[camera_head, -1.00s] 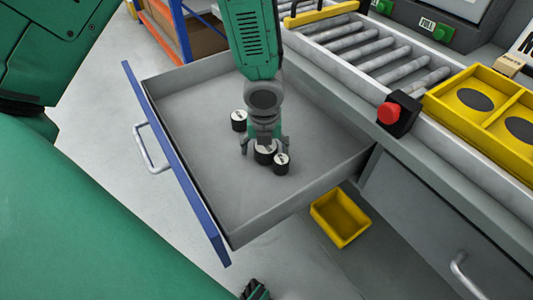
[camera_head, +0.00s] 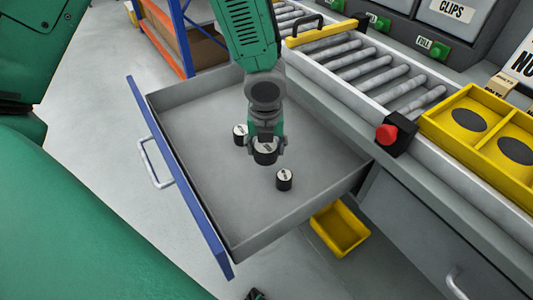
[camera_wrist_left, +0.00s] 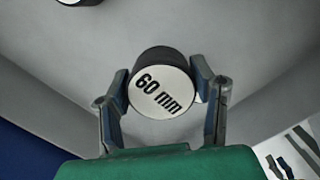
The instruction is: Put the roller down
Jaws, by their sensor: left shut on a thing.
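My left gripper (camera_head: 266,148) is over the open grey drawer (camera_head: 205,190), shut on a black roller with a white face (camera_head: 265,155). In the left wrist view the held roller (camera_wrist_left: 162,85) sits between both fingers, and its face reads "60 mm". It appears raised above the drawer floor. A second roller (camera_head: 240,134) stands in the drawer just left of the gripper. A third roller (camera_head: 284,180) stands to the right and nearer the drawer's front corner. Their labels are too small to read. My right gripper is not clearly in view.
The drawer has a blue front (camera_head: 180,180) with a handle (camera_head: 152,165). A conveyor of metal rollers (camera_head: 365,65), a red button (camera_head: 386,133) and a yellow tray (camera_head: 455,140) lie to the right. A yellow bin (camera_head: 340,230) is below. Much of the drawer floor is clear.

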